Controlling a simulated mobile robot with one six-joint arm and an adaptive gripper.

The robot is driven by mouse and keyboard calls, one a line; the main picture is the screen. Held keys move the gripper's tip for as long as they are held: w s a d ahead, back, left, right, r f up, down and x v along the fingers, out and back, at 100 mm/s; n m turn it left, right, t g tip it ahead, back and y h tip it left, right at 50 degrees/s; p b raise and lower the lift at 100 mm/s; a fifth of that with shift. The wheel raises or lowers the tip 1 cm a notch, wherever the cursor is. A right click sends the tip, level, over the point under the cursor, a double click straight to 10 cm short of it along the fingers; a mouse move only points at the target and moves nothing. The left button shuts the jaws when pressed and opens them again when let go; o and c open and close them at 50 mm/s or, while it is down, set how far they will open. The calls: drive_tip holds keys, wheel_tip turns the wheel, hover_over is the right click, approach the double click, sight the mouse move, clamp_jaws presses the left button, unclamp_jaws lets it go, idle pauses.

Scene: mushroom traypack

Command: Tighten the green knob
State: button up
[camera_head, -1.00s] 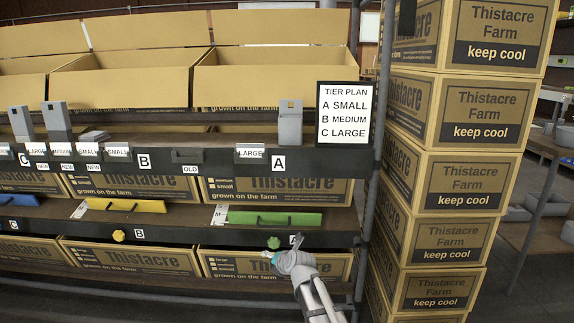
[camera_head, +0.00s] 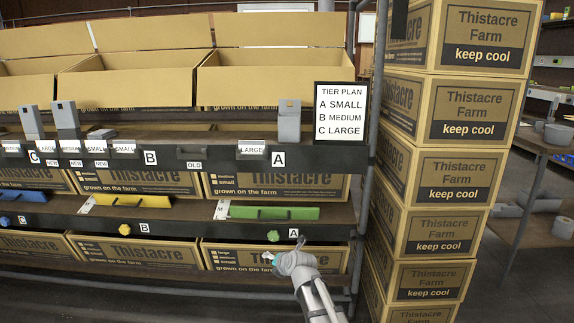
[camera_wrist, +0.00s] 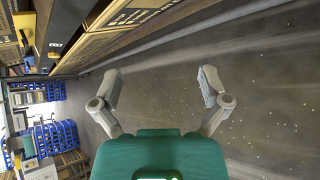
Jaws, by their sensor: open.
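The green knob (camera_head: 273,236) sits on the dark front rail of the lower shelf, below the green panel (camera_head: 274,213) with its dark handle and left of the lower A label. My gripper (camera_head: 268,256) is just below the knob, apart from it, in front of the lower box. In the wrist view my gripper (camera_wrist: 160,88) is open, its two fingers wide apart with only the floor between them. The green knob cannot be made out in the wrist view.
A yellow knob (camera_head: 101,228) and a blue knob (camera_head: 5,221) sit further left on the same rail. A stack of Thistacre Farm boxes (camera_head: 462,139) stands right of the rack post (camera_head: 362,190). Open floor (camera_wrist: 230,110) lies under my gripper.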

drive_tip(key=s+d+r+m+g+h+p, duration=0.3)
drive_tip(key=s+d+r+m+g+p, duration=0.2)
drive_tip(key=s+d+m+p, duration=0.85)
drive_tip(key=s+d+r+m+g+h+p, duration=0.4)
drive_tip(key=s+d+m, duration=0.6)
drive_tip(key=m, duration=0.8)
wheel_tip(320, 180, up, 39)
drive_tip(key=s+a+y+p, duration=0.1)
drive_tip(key=s+a+p, duration=0.1)
drive_tip(key=p, duration=3.6)
drive_tip(key=shift+f+g, duration=0.2)
drive_tip(key=shift+g, duration=0.1)
drive_tip(key=c, duration=0.5)
